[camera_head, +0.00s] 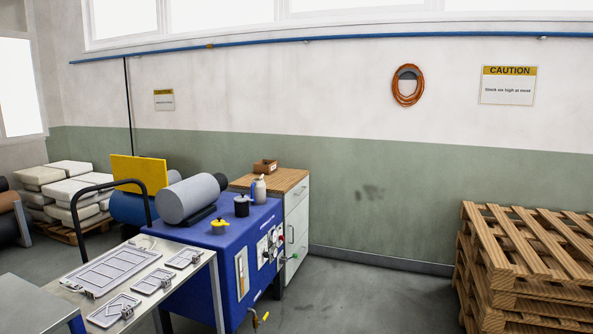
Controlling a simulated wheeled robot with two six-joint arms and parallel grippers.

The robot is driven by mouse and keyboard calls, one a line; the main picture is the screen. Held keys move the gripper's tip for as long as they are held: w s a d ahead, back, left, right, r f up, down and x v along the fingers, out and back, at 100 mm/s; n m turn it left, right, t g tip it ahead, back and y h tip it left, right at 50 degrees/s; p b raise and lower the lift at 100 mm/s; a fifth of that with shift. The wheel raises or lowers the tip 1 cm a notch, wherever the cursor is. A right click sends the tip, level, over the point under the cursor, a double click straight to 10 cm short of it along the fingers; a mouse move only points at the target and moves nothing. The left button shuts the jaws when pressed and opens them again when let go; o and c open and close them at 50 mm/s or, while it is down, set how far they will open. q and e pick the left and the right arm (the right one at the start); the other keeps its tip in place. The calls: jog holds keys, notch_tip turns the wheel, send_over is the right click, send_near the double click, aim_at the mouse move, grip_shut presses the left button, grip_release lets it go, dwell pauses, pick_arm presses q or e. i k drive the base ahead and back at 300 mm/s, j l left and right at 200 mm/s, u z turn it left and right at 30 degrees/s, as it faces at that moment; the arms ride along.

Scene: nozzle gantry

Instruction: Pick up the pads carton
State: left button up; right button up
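A small brown open-topped box (265,167) sits on the wooden top of the cabinet (297,222) against the wall. It has a small pale label, too small to read. It is the only carton-like thing I see, but I cannot confirm that it is the pads carton. Its contents are hidden. Neither of my grippers shows in the head view.
A blue machine (205,250) with a grey cylinder (188,199) and a bottle (259,189) stands before the cabinet. A metal table (200,268) with flat trays is at front left. Stacked pallets (530,250) stand right. Floor (375,295) between is clear.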

aim_at(258, 168)
jog(key=i+z, duration=0.25)
jog(key=i, duration=5.35)
jog(key=i+l+u, duration=0.2)
jog(key=i, duration=0.25)
